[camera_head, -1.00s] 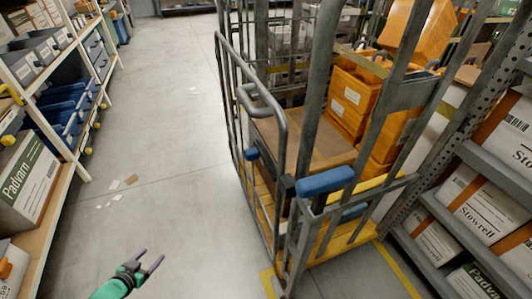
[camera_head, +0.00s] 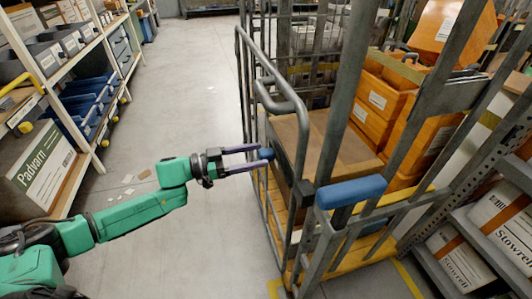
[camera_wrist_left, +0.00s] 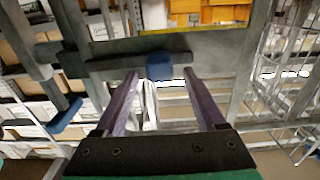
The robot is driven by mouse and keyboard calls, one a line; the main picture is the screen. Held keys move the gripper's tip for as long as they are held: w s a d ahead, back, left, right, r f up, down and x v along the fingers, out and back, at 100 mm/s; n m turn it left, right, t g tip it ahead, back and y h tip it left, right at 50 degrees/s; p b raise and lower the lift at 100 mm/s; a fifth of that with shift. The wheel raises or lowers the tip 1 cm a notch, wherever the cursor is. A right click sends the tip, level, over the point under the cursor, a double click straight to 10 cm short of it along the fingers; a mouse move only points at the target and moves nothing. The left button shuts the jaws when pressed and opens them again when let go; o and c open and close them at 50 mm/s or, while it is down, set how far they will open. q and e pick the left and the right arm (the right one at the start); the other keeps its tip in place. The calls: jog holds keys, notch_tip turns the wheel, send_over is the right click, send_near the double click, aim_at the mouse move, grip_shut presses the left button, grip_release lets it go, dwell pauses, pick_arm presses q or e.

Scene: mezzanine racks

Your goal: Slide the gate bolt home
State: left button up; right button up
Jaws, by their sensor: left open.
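My left gripper (camera_head: 258,156) reaches in from the left, open, its purple fingers pointing at the small blue bolt knob (camera_head: 267,154) on the grey tubular gate (camera_head: 257,95). In the left wrist view the knob (camera_wrist_left: 159,67) shows ahead, between the lines of the two fingers (camera_wrist_left: 158,84), at the dark bolt bar (camera_wrist_left: 115,66). The fingertips are close to the knob; I cannot tell whether they touch it. A dark block (camera_head: 304,192) sits on the gate's near edge beside the cage post. My right gripper is out of view.
The roll cage holds orange crates (camera_head: 378,98) and a cardboard box (camera_head: 325,140). A larger blue pad (camera_head: 350,192) sits on its near corner. Shelving with blue bins (camera_head: 85,103) stands left, boxed racks (camera_head: 500,215) right. The aisle floor (camera_head: 190,100) is mostly clear.

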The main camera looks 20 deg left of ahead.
aim_at(259, 155)
pick_arm(q)
jog(key=x, duration=0.3)
jog(key=shift+w+d, duration=0.1)
jog(key=shift+d, duration=0.05)
grip_shut()
dwell(1.2)
